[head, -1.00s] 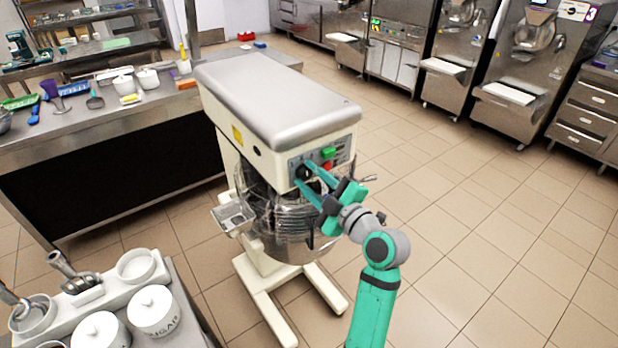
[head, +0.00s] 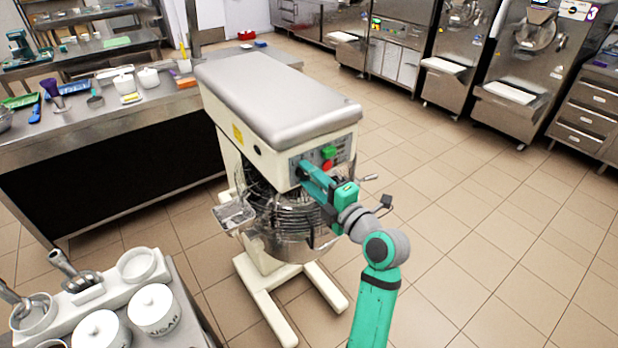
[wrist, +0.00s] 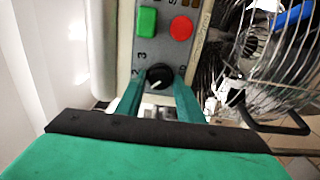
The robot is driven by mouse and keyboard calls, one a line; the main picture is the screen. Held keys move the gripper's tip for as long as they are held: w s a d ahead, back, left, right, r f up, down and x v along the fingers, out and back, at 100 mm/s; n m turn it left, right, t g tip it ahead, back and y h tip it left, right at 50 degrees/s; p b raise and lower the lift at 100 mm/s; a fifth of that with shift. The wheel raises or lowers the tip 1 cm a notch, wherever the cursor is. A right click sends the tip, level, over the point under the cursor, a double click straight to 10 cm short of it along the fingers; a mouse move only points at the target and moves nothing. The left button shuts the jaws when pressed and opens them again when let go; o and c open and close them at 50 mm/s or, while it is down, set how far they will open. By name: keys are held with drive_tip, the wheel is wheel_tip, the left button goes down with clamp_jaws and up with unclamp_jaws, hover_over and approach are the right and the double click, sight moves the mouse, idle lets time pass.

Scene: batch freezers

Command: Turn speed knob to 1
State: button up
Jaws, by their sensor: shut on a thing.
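The speed knob (wrist: 158,77) is a round black dial with a light pointer mark, on the grey control panel of the mixer. In the wrist view it sits between the tips of my two teal fingers. Numbers such as 2 and 3 show on the panel at its upper left. My gripper (wrist: 160,92) is shut on the knob. In the head view my gripper (head: 304,170) reaches the front panel of the cream mixer (head: 275,95) and hides the knob. A green button (wrist: 147,21) and a red button (wrist: 181,28) are beside the knob.
The mixer's wire guard and steel bowl (head: 285,225) are just below the panel. A counter (head: 130,125) with utensils stands at left. A tray of white jars (head: 153,310) is at the lower left. The tiled floor (head: 480,230) at right is clear.

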idle(0.4)
drive_tip(key=o, duration=0.9)
drive_tip(key=v, duration=1)
drive_tip(key=shift+s+d, duration=0.2)
drive_tip(key=shift+s, duration=0.15)
